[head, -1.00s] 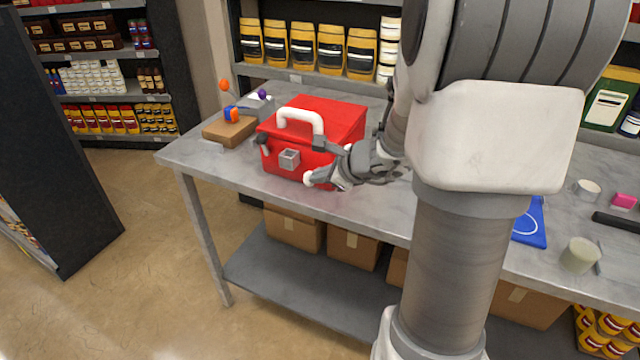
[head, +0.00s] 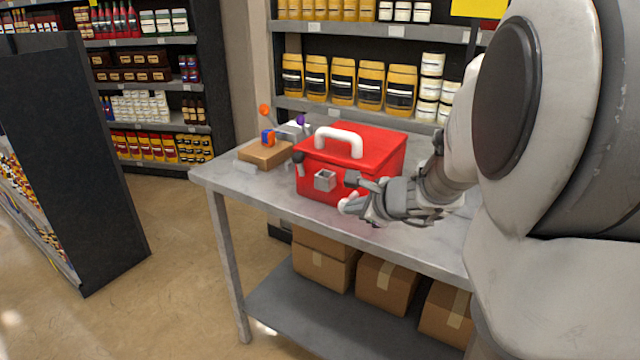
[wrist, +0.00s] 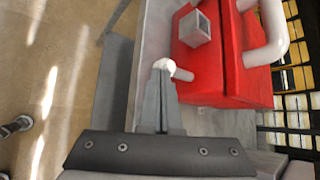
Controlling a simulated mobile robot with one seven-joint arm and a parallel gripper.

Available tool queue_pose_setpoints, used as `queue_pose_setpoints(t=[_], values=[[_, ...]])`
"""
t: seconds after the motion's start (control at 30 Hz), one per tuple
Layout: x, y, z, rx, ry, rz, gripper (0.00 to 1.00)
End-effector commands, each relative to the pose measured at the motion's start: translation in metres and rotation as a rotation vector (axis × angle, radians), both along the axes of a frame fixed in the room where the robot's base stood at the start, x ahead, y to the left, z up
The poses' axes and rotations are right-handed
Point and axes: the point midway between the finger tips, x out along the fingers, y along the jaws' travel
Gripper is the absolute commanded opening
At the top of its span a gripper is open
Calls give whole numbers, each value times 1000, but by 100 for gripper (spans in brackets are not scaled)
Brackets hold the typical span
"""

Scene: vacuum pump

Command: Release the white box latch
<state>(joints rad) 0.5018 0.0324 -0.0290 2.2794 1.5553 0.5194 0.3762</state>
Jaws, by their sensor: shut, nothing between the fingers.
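The red box (head: 375,155) with a white handle (head: 338,138) stands on the grey table. A grey square lock piece (head: 325,180) is on its front, also visible in the wrist view (wrist: 195,27). A dark knob (head: 299,158) is at its left front. In the head view my gripper (head: 350,203) is before the box's right front.
The table's front edge (head: 300,212) runs below my gripper. Cardboard boxes (head: 388,285) sit on the lower shelf.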

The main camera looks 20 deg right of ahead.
Motion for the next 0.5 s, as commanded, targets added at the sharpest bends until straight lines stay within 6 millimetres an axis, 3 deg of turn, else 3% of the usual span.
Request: queue_pose_setpoints(t=[0.5], values=[[0,0,15,-2,0,1,0]])
